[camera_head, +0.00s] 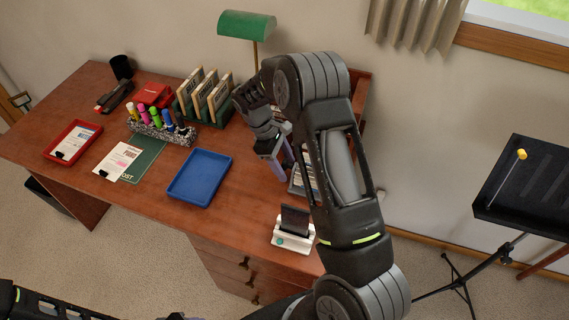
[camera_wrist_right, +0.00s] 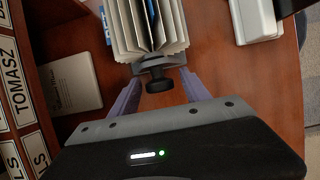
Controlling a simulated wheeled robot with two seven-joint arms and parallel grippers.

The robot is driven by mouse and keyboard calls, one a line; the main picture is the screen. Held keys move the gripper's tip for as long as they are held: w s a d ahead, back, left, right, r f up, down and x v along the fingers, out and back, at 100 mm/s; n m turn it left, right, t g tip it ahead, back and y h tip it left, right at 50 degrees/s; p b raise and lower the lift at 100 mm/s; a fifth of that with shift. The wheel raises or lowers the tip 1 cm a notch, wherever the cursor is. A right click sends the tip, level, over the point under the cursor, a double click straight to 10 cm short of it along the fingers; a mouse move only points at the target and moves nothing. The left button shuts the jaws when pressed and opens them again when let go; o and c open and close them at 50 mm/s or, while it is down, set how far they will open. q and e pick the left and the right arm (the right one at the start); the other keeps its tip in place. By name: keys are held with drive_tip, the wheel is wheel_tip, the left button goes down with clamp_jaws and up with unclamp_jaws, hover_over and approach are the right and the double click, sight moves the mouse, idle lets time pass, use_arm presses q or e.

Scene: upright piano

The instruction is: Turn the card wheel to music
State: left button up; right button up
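The card wheel, a fan of white cards with a blue divider, shows at the top of the right wrist view (camera_wrist_right: 148,28). A dark round knob (camera_wrist_right: 160,86) faces my right gripper. My right gripper (camera_wrist_right: 158,92) is open, with its two purple fingers on either side of the knob and visible gaps between. In the head view my right gripper (camera_head: 281,158) is low over the desk, and my arm hides most of the card wheel (camera_head: 301,180). Of my left arm, only parts show at the bottom left; its gripper is barely visible at the bottom edge.
The wooden desk (camera_head: 240,215) holds a blue tray (camera_head: 199,177), a pen holder (camera_head: 160,132), card racks (camera_head: 205,100) and a green lamp (camera_head: 247,25). A white stand with a dark panel (camera_head: 293,232) is near the desk's front right.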

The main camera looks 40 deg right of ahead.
drive_tip(key=b+v, duration=0.1)
drive_tip(key=v, duration=0.6)
drive_tip(key=shift+r, duration=0.4)
drive_tip(key=shift+a, duration=0.15)
